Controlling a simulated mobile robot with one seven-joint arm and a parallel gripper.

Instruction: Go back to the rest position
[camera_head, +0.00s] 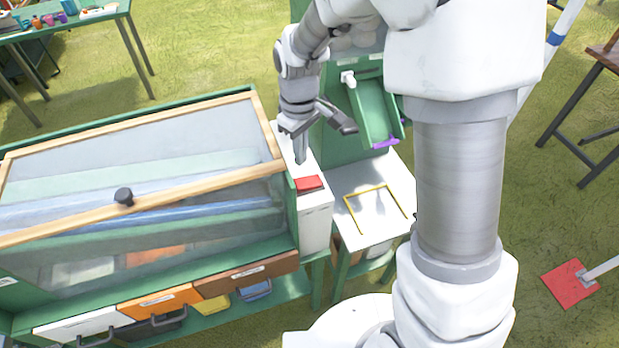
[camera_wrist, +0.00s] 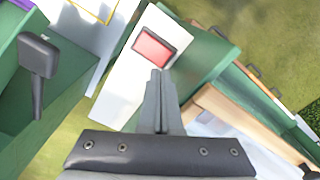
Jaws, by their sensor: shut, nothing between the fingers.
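My gripper (camera_head: 300,158) points down above a narrow white box (camera_head: 315,222) with a red pad (camera_head: 309,183) on its top. Its fingers are together and empty. In the wrist view, the gripper (camera_wrist: 158,75) shows its closed fingertips just below the red pad (camera_wrist: 154,46) in the picture. I cannot tell exactly how high the fingertips are above the box, but no contact is clear.
A green cabinet with a wood-framed clear lid (camera_head: 140,206) stands to the left. To the right are a white table (camera_head: 372,222) with a yellow outline and a green chute (camera_head: 372,108). A dark lever (camera_wrist: 38,62) shows in the wrist view. Grass lies around.

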